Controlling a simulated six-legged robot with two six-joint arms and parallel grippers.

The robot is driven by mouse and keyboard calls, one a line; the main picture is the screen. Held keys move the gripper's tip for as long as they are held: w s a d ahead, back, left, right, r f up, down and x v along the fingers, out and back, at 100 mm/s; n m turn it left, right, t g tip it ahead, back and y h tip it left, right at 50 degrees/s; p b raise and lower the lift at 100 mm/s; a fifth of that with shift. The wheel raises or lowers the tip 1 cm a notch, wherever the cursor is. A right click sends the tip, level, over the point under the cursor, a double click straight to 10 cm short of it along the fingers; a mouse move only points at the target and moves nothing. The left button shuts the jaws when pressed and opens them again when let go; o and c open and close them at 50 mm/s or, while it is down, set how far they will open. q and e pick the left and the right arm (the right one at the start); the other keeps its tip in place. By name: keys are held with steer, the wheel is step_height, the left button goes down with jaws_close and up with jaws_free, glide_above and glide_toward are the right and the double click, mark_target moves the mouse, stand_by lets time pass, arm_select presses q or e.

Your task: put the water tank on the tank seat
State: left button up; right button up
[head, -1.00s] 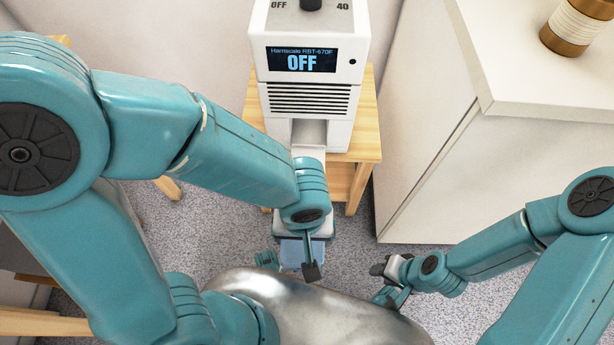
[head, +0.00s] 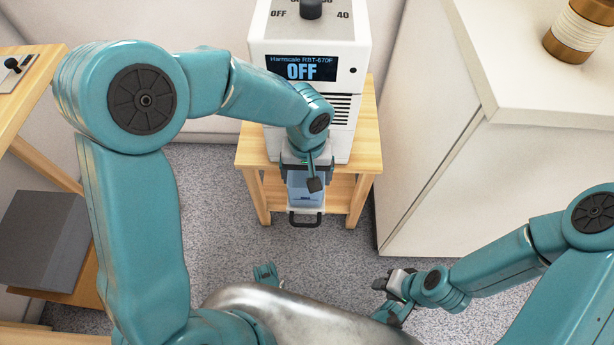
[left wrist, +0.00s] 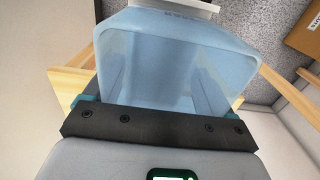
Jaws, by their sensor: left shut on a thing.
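The water tank (head: 305,190) is a translucent pale blue box with a dark handle at its lower end in the head view. It hangs in front of the white machine (head: 357,55), and it fills the upper middle of the left wrist view (left wrist: 180,65). My left gripper (head: 312,175) is shut on the tank, close to the machine's lower front. The tank seat cannot be made out; my left arm covers the machine's lower front. My right gripper (head: 392,281) is low at the right, away from the tank; its jaw opening is unclear.
The machine stands on a wooden stand (head: 367,140) with a lower shelf. A white cabinet (head: 430,150) is close on the right, with a brown and cream cylinder (head: 580,30) on top. A grey box (head: 40,240) sits on a wooden rack at left. Carpet (head: 205,200) is clear between.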

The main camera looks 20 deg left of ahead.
arm_select(q)
steer(key=shift+f, duration=0.5)
steer(key=shift+r, duration=0.15)
arm_select(e)
steer(key=shift+f, duration=0.15)
steer(key=shift+f, duration=0.1)
arm_select(q)
steer(key=shift+f, duration=0.3)
steer(key=o, duration=0.9)
steer(key=shift+r, duration=0.1)
steer(key=shift+o, duration=0.2)
steer(key=shift+r, duration=0.25)
step_height(320, 180, up, 12)
steer(key=p, duration=0.4)
steer(key=shift+p, duration=0.35)
arm_select(e)
steer(key=r, duration=0.4)
steer(key=shift+s+a+r, duration=0.15)
steer(key=shift+s+a, duration=0.15)
steer(key=shift+s, duration=0.05)
arm_select(q)
steer(key=shift+s+f, duration=0.1)
arm_select(e)
steer(key=shift+s, duration=0.1)
